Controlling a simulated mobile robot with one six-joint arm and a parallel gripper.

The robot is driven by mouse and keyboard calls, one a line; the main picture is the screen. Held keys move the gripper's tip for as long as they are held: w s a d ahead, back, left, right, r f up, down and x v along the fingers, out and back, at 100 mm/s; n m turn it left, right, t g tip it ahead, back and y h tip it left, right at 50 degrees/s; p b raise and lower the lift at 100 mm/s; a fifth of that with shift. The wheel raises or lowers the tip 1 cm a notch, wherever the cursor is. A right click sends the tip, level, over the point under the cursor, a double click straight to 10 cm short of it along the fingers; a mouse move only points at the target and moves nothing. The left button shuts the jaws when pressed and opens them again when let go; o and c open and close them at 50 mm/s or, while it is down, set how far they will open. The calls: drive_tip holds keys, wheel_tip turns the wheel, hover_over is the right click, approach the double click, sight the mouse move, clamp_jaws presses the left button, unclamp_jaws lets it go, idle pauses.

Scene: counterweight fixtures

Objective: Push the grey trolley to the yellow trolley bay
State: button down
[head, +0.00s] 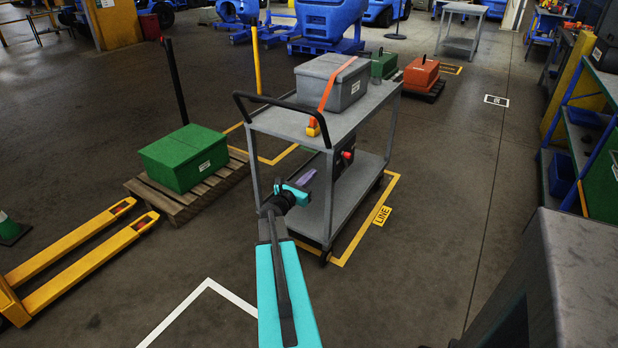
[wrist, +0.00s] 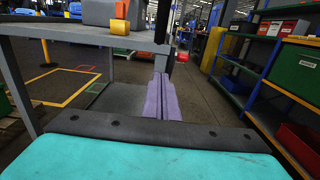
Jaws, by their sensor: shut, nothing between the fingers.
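The grey trolley (head: 285,122) stands upright, with a black push handle at its near left end and two shelves. A grey box (head: 345,92) with an orange strap (head: 327,98) sits on its top shelf. The yellow trolley bay (head: 365,222) is a yellow floor outline with a "LINE" label; the trolley stands over it, and part of the outline is hidden beneath. My gripper (head: 306,177) is shut and empty at the trolley's near end, below the top shelf. In the wrist view its purple fingers (wrist: 161,96) overlap a trolley leg (wrist: 163,22); I cannot tell whether they touch.
A green box (head: 184,157) sits on a wooden pallet (head: 211,190) at left, near yellow pallet-truck forks (head: 82,241). A red box (head: 421,72) and a green box (head: 384,65) stand beyond the trolley. Shelving (head: 570,150) lines the right. The floor right of the trolley is clear.

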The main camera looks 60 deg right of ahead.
sight(329, 157)
drive_tip(key=shift+s+d+p, duration=0.2)
drive_tip(key=shift+d+p, duration=0.15)
drive_tip(key=shift+d, duration=1.55)
drive_tip(key=shift+s+d+p, duration=0.2)
drive_tip(key=shift+d+p, duration=0.15)
drive_tip(key=shift+d, duration=1.55)
drive_tip(key=shift+s+d+p, duration=0.2)
drive_tip(key=shift+d+p, duration=0.15)
drive_tip(key=shift+d, duration=1.55)
drive_tip(key=shift+w, duration=0.1)
